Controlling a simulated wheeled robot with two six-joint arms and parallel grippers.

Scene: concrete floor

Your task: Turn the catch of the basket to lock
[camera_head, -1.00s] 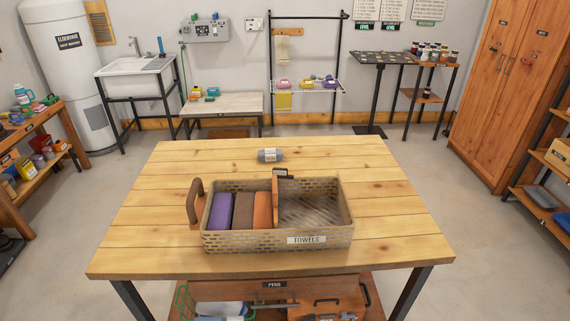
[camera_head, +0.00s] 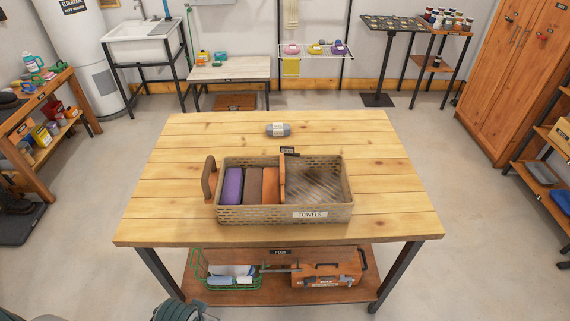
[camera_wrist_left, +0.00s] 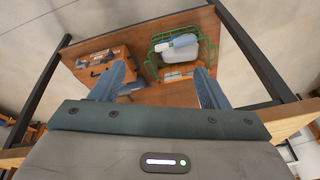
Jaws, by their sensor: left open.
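A woven basket labelled TOWELS (camera_head: 285,213) sits on the wooden table. A brown upright handle (camera_head: 209,179) stands at its left end, and a wooden upright piece (camera_head: 282,178) rises inside it. A purple, a brown and an orange towel fill its left part; its right part is empty. A green wire basket (camera_head: 205,283) stands on the shelf below, also in the left wrist view (camera_wrist_left: 153,68). I cannot make out a catch on either basket. My left gripper (camera_wrist_left: 160,82) is open and empty, its fingers pointing toward the lower shelf. My right gripper is not in view.
The tabletop (camera_head: 170,220) overhangs the lower shelf (camera_head: 277,295), where an orange-brown toolbox (camera_head: 325,270) stands right of the wire basket. A grey roll (camera_head: 277,129) lies at the table's back. Table legs (camera_head: 397,277) flank the shelf.

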